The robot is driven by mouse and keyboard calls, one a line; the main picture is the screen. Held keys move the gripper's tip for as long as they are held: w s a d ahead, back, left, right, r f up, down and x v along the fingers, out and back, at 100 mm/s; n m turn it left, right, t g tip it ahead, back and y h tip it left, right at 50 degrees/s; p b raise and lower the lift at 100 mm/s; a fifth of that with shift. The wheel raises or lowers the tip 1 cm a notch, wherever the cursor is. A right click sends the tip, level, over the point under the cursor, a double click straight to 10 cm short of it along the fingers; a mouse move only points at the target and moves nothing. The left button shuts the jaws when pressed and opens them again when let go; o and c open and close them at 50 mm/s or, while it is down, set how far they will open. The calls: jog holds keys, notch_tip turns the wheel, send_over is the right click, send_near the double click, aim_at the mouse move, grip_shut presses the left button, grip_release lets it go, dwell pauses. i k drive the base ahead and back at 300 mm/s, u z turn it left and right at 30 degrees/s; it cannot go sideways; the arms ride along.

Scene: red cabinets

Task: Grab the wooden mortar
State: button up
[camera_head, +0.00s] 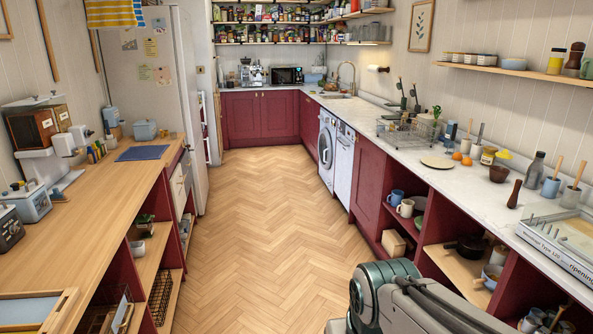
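A small dark brown bowl (499,174), which looks like the wooden mortar, stands on the white right-hand counter (455,184) near its back. A dark wooden pestle-shaped piece (514,194) stands upright in front of it, apart from the bowl. Part of my arm shows at the bottom right, low in front of the right-hand cabinets. My gripper is not in view, so its state is hidden.
A grey bottle (534,170), a blue cup with a wooden handle (551,187) and a flat box (565,240) stand right of the bowl. A dish rack (407,129) is further back. Open red shelves sit below the counter. The wooden floor (260,230) is clear.

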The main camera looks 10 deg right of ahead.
aim_at(498, 174)
jog(key=i, duration=1.55)
jog(key=z, duration=0.75)
jog(key=i, duration=1.3)
jog(key=z, duration=1.4)
jog(key=i, duration=0.75)
jog(key=z, duration=0.35)
